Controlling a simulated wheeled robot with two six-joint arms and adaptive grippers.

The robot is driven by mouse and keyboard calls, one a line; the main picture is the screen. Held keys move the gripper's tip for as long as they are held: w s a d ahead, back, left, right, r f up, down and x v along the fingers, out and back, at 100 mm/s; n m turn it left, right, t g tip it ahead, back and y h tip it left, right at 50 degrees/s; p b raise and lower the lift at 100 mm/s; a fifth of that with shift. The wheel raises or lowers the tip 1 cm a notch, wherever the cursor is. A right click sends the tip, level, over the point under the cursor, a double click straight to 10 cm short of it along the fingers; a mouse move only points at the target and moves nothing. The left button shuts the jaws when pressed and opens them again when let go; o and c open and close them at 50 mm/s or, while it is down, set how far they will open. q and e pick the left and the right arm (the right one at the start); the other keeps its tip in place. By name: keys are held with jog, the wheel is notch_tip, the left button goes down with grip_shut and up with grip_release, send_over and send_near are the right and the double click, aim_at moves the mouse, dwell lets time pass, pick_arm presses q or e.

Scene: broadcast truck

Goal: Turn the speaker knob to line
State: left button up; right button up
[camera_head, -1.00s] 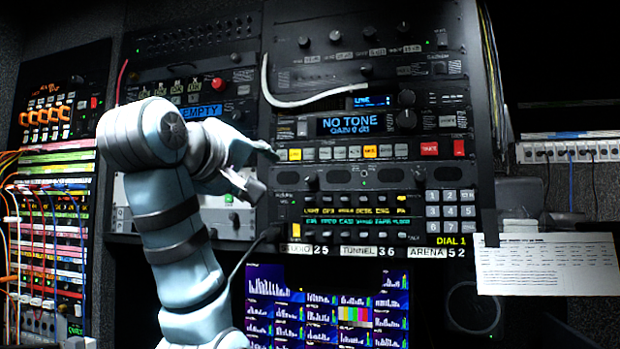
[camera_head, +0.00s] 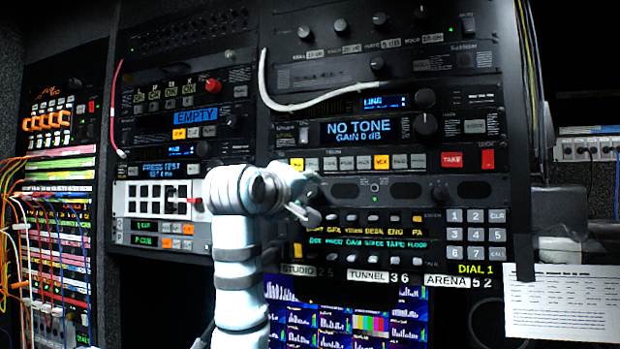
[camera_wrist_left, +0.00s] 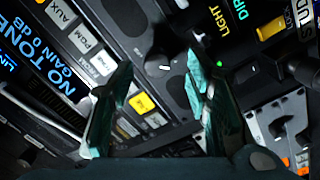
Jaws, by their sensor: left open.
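My left gripper (camera_head: 308,198) reaches in front of the rack at the left end of the dark speaker panel (camera_head: 352,187), below the row of square buttons. In the left wrist view the two teal fingers (camera_wrist_left: 158,58) are open and apart. A small dark round knob (camera_wrist_left: 158,68) with a light mark shows between them, and contact cannot be told. In the head view the gripper covers that left end. Another dark knob (camera_head: 440,193) sits at the panel's right end. No lettering around either knob is readable. My right gripper is out of view.
Above is a unit reading "NO TONE" (camera_head: 358,131) with a large knob (camera_head: 426,125). A white cable (camera_head: 290,106) hangs over the rack. Below are intercom keys (camera_head: 362,218) and a keypad (camera_head: 474,234). A paper sheet (camera_head: 565,305) hangs at lower right.

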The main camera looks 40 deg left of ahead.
aim_at(314, 191)
pick_arm(q)
jog(key=x, duration=0.2)
jog(key=shift+w+d, duration=0.1)
jog(key=shift+w, duration=0.2)
jog(key=shift+s+r, duration=0.15)
jog(key=shift+s, duration=0.2)
jog(key=shift+c, duration=0.4)
jog(key=shift+w, duration=0.2)
grip_shut()
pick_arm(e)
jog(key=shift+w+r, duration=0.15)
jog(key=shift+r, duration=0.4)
